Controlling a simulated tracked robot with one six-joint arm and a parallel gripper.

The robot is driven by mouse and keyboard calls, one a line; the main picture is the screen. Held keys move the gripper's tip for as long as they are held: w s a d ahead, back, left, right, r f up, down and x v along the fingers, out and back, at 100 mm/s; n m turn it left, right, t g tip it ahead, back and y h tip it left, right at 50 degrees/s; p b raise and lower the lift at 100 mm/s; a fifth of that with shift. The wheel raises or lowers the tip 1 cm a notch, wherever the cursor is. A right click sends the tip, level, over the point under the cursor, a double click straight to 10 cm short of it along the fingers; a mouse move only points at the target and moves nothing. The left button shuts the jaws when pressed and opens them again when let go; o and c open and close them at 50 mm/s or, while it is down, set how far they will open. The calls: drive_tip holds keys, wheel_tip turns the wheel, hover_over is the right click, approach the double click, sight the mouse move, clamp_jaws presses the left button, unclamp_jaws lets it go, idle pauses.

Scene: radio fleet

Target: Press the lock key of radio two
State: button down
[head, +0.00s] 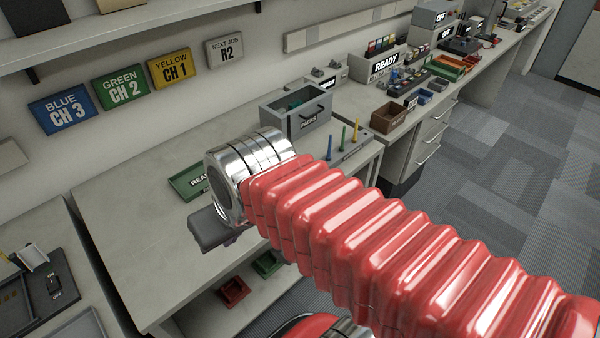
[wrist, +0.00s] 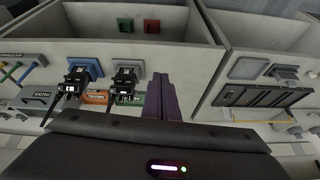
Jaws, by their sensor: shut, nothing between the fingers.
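Two black handheld radios show in the wrist view: one (wrist: 76,82) in front of a blue square base, the other (wrist: 123,82) in front of a grey base. I cannot tell which one is radio two, and no lock key can be made out. My gripper (wrist: 159,84) is shut and empty, its dark purple fingers just right of the right-hand radio, seemingly apart from it. In the head view, my arm hides the radios and most of the gripper.
Wall signs show blue CH 3 (head: 60,110), green CH 2 (head: 122,87), yellow CH 1 (head: 170,68) and NEXT JOB R.2 (head: 224,50). A green READY tray (head: 183,187), grey bin (head: 298,128) and coloured upright tools stand on the bench (head: 130,240). The bench's left part is clear.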

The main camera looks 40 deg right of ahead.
drive_tip(key=w+d+f+m+y, duration=0.2)
drive_tip(key=f+m+y, duration=0.3)
drive_tip(key=m, duration=0.3)
drive_tip(key=w+d+f+m+y, duration=0.2)
drive_tip(key=f+m+y, duration=0.3)
drive_tip(key=m, duration=0.2)
drive_tip(key=d+f+m+t+h, duration=0.2)
drive_tip(key=d+m, duration=0.4)
drive_tip(key=d, duration=0.3)
drive_tip(key=s+d+f+m+t+h, duration=0.1)
drive_tip(key=d+f+m+t+h, duration=0.2)
drive_tip(key=d+m+t, duration=0.3)
drive_tip(key=s+d+f+m+t+h, duration=0.1)
drive_tip(key=d+f+m+t+h, duration=0.1)
drive_tip(key=d+m+t+h, duration=0.3)
drive_tip(key=d+m, duration=0.3)
drive_tip(key=d, duration=0.4)
drive_tip(key=shift+d+f, duration=0.2)
drive_tip(key=shift+w, duration=0.15)
drive_tip(key=shift+w+a, duration=0.1)
drive_tip(key=shift+w, duration=6.85)
